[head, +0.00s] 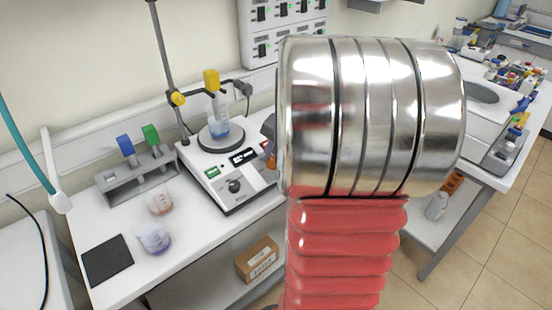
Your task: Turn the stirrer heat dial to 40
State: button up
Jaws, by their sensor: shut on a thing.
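The stirrer (213,203) is a white hotplate unit on the bench, left of centre. A round black dial (234,186) shows on its front panel, beside a small green-lit display (212,172). A dark display (243,157) with pale digits, too small to read, sits further right. The right end of the panel is covered by my arm, so any control there is hidden.
A stand rod (166,60) with a yellow clamp rises behind the stirrer. A grey rack (137,180) with blue- and green-capped items, two beakers (154,238) and a black mat (107,260) lie to the left. A cardboard box (257,259) sits below.

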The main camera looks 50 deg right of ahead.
jog(key=m, duration=0.4)
jog(key=shift+m, duration=0.3)
jog(key=m, duration=0.5)
jog(key=shift+g, duration=0.3)
jog(key=m, duration=0.4)
jog(key=shift+m, duration=0.4)
jog(key=m, duration=0.5)
jog(key=shift+g, duration=0.4)
jog(key=o, duration=1.1)
jog(key=shift+a, duration=0.1)
jog(key=shift+c, duration=0.2)
jog(key=shift+r, duration=0.15)
jog(key=v, duration=1.3)
jog(key=shift+r, duration=0.2)
jog(key=shift+a, duration=0.1)
